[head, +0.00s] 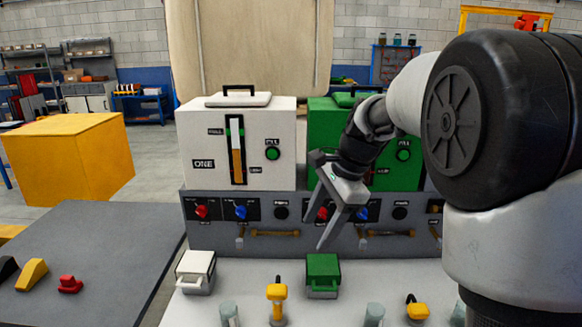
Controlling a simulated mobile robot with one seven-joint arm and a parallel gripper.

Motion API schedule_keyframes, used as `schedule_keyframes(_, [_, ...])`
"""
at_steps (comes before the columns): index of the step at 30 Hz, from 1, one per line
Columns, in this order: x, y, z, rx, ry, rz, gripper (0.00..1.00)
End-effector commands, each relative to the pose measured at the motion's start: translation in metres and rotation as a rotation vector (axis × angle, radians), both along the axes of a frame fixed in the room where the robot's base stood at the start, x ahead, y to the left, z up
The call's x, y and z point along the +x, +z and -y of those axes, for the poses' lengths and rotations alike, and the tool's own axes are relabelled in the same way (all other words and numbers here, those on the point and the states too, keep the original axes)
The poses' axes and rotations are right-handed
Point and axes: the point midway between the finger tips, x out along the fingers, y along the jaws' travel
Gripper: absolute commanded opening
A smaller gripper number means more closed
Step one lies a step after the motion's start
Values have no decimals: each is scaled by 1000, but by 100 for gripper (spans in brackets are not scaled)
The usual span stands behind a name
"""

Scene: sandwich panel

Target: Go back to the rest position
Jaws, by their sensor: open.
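My gripper (330,217) is open and empty. Its two fingers point down and to the left, in front of the knobs of the grey control panel (215,232). It hangs above and behind the small green box (322,274) on the light worktop. My arm reaches in from the right and covers part of the green machine (323,150) and the panel's right end. The white machine (210,150), marked ONE, stands left of the gripper, apart from it. It has a level gauge (238,158) and a green button (272,148).
A small white box (197,271) and yellow-topped pieces (277,291) stand on the worktop below. Red knobs (201,211) and blue knobs (240,212) line the panel. A dark table (90,255) at left holds a red piece (70,284). A yellow crate (65,160) stands behind it.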

Motion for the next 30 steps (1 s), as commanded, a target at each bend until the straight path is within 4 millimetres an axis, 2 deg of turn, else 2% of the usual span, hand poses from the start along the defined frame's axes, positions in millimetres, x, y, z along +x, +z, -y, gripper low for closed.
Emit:
schedule_keyframes(1, [-23, 31, 6, -32, 81, 61, 56])
schedule_keyframes(6, [-97, 80, 27, -183, 399, 247, 56])
schedule_keyframes(10, [-152, 101, 42, -322, 642, 368, 56])
schedule_keyframes(15, [-209, 107, 58, -503, 922, 471, 56])
schedule_keyframes(18, [-229, 104, 65, -580, 1035, 499, 56])
schedule_keyframes(21, [-240, 100, 69, -627, 1100, 513, 56])
schedule_keyframes(30, [-243, 98, 71, -646, 1131, 516, 56])
